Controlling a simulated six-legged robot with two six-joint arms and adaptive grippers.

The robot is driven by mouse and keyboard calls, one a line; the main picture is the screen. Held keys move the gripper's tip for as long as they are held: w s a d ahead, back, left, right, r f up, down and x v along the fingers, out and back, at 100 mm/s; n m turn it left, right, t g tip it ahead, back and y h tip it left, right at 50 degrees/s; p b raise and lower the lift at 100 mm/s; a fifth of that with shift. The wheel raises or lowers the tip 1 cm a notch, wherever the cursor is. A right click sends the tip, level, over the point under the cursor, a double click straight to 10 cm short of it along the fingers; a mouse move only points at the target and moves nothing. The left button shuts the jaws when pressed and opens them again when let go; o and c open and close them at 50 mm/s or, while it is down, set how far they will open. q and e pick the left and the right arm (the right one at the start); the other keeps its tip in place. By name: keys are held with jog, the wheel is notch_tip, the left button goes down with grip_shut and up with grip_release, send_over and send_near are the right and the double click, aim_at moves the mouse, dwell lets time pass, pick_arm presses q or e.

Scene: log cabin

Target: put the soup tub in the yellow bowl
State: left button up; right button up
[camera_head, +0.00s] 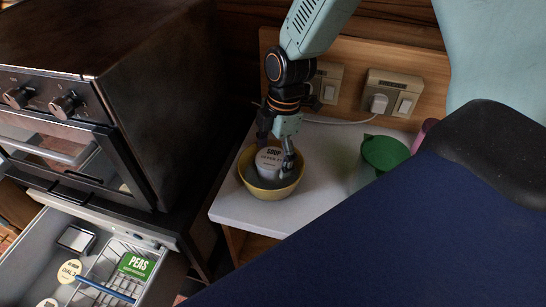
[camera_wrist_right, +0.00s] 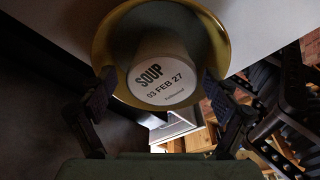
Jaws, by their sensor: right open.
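The soup tub (camera_head: 268,163) is a small pale tub with a white lid labelled "SOUP". It sits inside the yellow bowl (camera_head: 256,190), which stands on the white counter. In the right wrist view the tub's lid (camera_wrist_right: 163,84) faces the camera, with the bowl's rim (camera_wrist_right: 103,45) around and behind it. My right gripper (camera_head: 276,158) is over the bowl, pointing down. It is open, with one finger on each side of the tub; whether a finger touches it I cannot tell. My left gripper is not in view.
A green bowl (camera_head: 385,152) stands right on the white counter (camera_head: 325,182), near wall sockets (camera_head: 393,94). A dark oven (camera_head: 130,90) is at left. Below it, an open drawer (camera_head: 38,236) holds a wire basket and a green PEAS box (camera_head: 136,265).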

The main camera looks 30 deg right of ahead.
notch_tip(320, 180, up, 11)
jog(key=d, duration=0.1)
jog(key=shift+d, duration=0.25)
jog(key=shift+s+f, duration=0.1)
jog(key=shift+s, duration=0.15)
